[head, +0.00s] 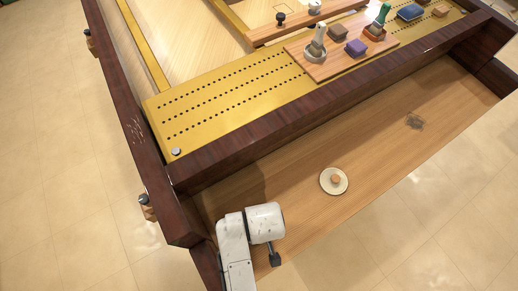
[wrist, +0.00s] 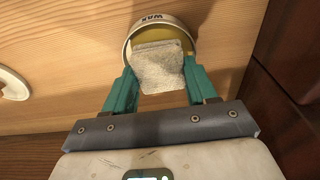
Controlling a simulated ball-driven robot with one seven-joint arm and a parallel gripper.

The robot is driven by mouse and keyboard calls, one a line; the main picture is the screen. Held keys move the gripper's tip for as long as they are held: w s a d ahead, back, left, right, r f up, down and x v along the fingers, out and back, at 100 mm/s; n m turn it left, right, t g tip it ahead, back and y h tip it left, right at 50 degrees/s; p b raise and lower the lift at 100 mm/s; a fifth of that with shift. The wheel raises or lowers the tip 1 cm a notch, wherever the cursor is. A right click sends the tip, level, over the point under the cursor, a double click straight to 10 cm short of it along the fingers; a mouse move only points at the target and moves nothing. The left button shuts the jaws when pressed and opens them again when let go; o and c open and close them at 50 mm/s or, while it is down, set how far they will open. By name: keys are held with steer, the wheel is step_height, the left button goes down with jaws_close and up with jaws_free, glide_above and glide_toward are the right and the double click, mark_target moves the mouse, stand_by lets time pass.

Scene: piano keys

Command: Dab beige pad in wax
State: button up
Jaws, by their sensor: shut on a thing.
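The beige pad (wrist: 160,68) is a small, rough, pale square between the teal fingers of my gripper (wrist: 159,70) in the wrist view. My gripper is shut on it. The round wax tin (wrist: 152,17), lettered WAX on its pale rim, lies just beyond the fingertips. Yellowish wax (wrist: 178,37) shows inside the tin. The pad's far end overlaps the tin's opening in the picture and hides part of the wax. I cannot tell whether the pad touches the wax. In the head view my white arm covers this area, and the tin and pad do not show there.
A pale round dish (head: 324,187) with a small orange-brown piece sits on the wooden keybed (head: 370,160). A dark wooden wall (wrist: 291,95) rises close on the right in the wrist view. A board (head: 295,52) with several tools and blocks lies on the gold plate behind the dark rail.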

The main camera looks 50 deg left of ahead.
steer(key=shift+f, duration=0.55)
stand_by(1.8)
steer(key=shift+r, duration=0.1)
step_height(320, 180, up, 5)
steer(key=p, duration=0.4)
steer(key=shift+f, duration=0.2)
steer(key=shift+r, duration=1.2)
steer(key=shift+r, duration=0.1)
